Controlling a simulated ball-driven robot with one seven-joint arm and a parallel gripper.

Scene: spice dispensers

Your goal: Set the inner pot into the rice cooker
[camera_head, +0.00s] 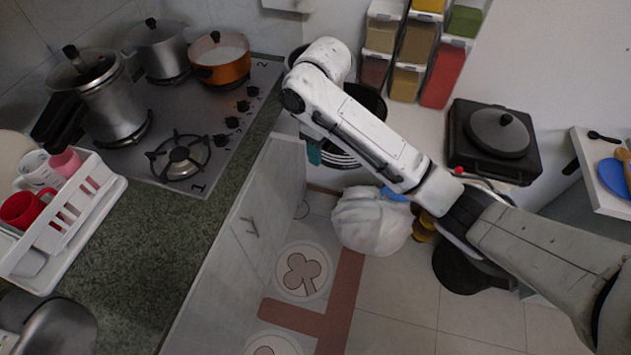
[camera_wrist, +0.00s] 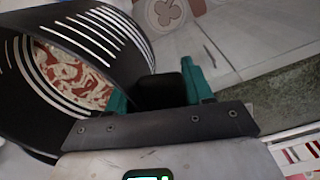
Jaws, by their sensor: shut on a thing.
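My gripper (camera_head: 314,152) has teal fingers and is at the end of my white arm, beside the counter's front edge. In the wrist view the fingers (camera_wrist: 160,92) are shut on a black block that looks like a handle of a black round vessel (camera_wrist: 80,30). This vessel has rows of pale slits or stripes, and a red and white pattern shows inside its opening. In the head view the black vessel (camera_head: 372,97) is partly hidden behind my arm. I cannot tell for sure that it is the inner pot. No rice cooker can be clearly made out.
A stove (camera_head: 200,125) on the left bears a steel pressure cooker (camera_head: 112,105), a grey pot (camera_head: 160,50) and an orange pot (camera_head: 222,70). A white dish rack (camera_head: 75,225) is nearer. A grey lidded pan (camera_head: 495,138) sits on a black base at right. A white bag (camera_head: 370,222) lies on the floor.

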